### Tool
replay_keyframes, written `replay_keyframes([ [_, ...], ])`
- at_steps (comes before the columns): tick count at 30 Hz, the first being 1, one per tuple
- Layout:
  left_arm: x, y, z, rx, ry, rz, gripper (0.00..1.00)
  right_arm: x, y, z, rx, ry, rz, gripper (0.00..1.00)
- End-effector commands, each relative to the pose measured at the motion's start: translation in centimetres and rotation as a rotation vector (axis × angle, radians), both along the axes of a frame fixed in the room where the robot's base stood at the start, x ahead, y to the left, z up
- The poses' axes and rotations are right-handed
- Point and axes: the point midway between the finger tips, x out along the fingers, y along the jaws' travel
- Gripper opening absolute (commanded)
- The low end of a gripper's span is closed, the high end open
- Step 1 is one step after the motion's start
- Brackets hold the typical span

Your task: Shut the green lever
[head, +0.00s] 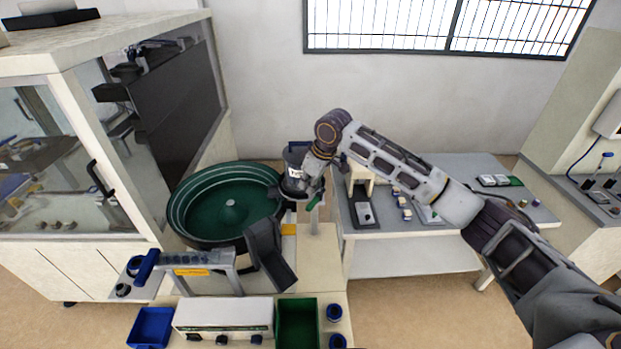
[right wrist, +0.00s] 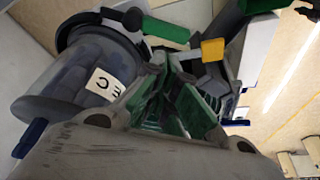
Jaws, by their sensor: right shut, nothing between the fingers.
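The green lever (head: 315,202) shows as a small green bar at the right side of the green bowl feeder (head: 231,203). In the right wrist view a green bar (right wrist: 166,30), likely this lever, sticks out beside a clear canister (right wrist: 75,85) with a white label. My right gripper (head: 311,188) is close above the lever in the head view. In the right wrist view its fingers (right wrist: 178,75) are shut and empty, pointing toward the area just below the green bar. I cannot tell whether they touch it. My left gripper is not in view.
A dark chute (head: 268,255) and a yellow block (right wrist: 212,49) are near the lever. A blue bin (head: 151,328), a green bin (head: 297,325) and a white control box (head: 222,314) stand in front. A grey table (head: 480,165) lies to the right.

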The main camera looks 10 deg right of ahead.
Motion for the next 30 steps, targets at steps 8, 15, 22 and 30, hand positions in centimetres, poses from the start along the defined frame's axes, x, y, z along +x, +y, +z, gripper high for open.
replay_keyframes([
  [8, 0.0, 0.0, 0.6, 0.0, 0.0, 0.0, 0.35, 0.8, 0.8, -3.3, -0.001, 0.001, 0.0, 0.0],
  [15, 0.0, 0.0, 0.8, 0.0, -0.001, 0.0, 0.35, 1.2, 1.2, -5.0, 0.0, 0.0, -0.001, 0.0],
  [22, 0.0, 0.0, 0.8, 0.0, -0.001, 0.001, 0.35, 1.3, 1.3, -5.3, -0.001, -0.001, 0.0, 0.0],
  [30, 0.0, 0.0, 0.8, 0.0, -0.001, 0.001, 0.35, 1.3, 1.3, -5.3, -0.001, -0.001, 0.001, 0.0],
])
